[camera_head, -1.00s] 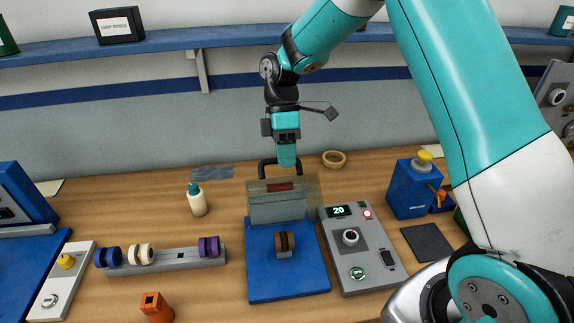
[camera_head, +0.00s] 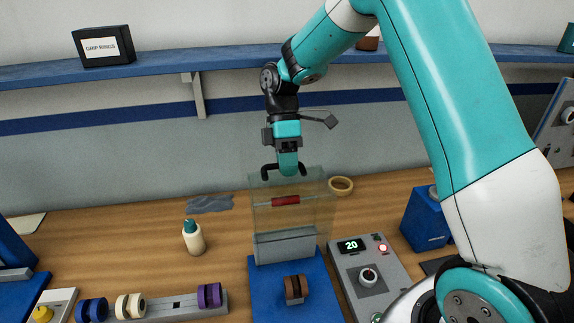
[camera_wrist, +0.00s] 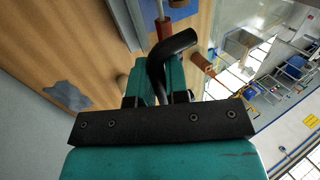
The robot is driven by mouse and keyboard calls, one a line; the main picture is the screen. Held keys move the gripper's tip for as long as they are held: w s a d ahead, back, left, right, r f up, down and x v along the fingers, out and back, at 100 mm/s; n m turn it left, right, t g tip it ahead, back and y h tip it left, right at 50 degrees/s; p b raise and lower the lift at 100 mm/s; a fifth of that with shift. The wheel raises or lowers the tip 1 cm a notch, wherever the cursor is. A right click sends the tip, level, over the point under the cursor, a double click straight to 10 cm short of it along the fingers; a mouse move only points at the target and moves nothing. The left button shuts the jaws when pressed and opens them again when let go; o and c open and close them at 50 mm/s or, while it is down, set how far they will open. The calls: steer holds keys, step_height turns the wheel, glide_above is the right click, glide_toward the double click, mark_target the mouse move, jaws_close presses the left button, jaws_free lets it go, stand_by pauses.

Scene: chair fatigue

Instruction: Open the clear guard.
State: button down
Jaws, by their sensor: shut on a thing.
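The clear guard (camera_head: 318,212) is a see-through panel standing close to upright at the back of the blue machine base (camera_head: 262,292). Its black handle (camera_head: 268,171) is at the top edge. My gripper (camera_head: 287,166) reaches down from above and is shut on this handle. In the wrist view the black handle (camera_wrist: 176,43) lies between the teal fingers of my gripper (camera_wrist: 155,85). A red cylinder (camera_head: 286,201) shows on or through the panel; I cannot tell which. A brown ring (camera_head: 296,289) sits on the base in front of the guard.
A grey control box (camera_head: 385,272) showing 20, with a lit red button, stands right of the base. A white bottle (camera_head: 194,240) and a rack with several rings (camera_head: 180,306) are left. A tan ring (camera_head: 341,185) lies behind. A blue shelf (camera_head: 150,72) crosses the wall.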

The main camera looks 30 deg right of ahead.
steer(key=c, duration=1.1)
jaws_free()
steer(key=shift+w, duration=0.1)
step_height(320, 180, up, 20)
steer(key=p, duration=1)
